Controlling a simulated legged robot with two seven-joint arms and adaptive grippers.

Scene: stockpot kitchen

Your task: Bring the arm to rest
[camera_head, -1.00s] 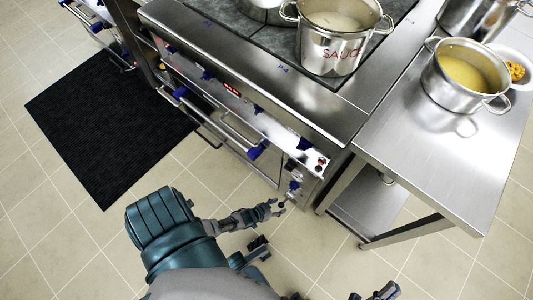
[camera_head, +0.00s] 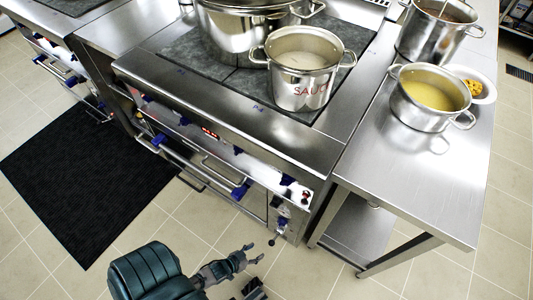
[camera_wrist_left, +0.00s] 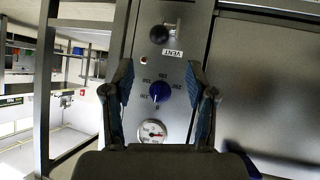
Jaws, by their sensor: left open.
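My left arm comes in at the bottom of the head view, and its gripper (camera_head: 248,257) is in front of the stove's lower right corner, over the tiled floor. In the left wrist view the two fingers stand apart with nothing between them, so the left gripper (camera_wrist_left: 159,75) is open and empty. Behind them is the stove's control panel with a blue dial (camera_wrist_left: 160,91), a gauge (camera_wrist_left: 152,131) and a black knob marked VENT (camera_wrist_left: 159,34). I cannot tell the exact gap between fingers and panel. My right gripper is out of view.
A steel table (camera_head: 410,185) on the right holds a pot of yellow liquid (camera_head: 428,105) and another pot (camera_head: 415,40). A black mat (camera_head: 85,185) lies left; floor at front is clear.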

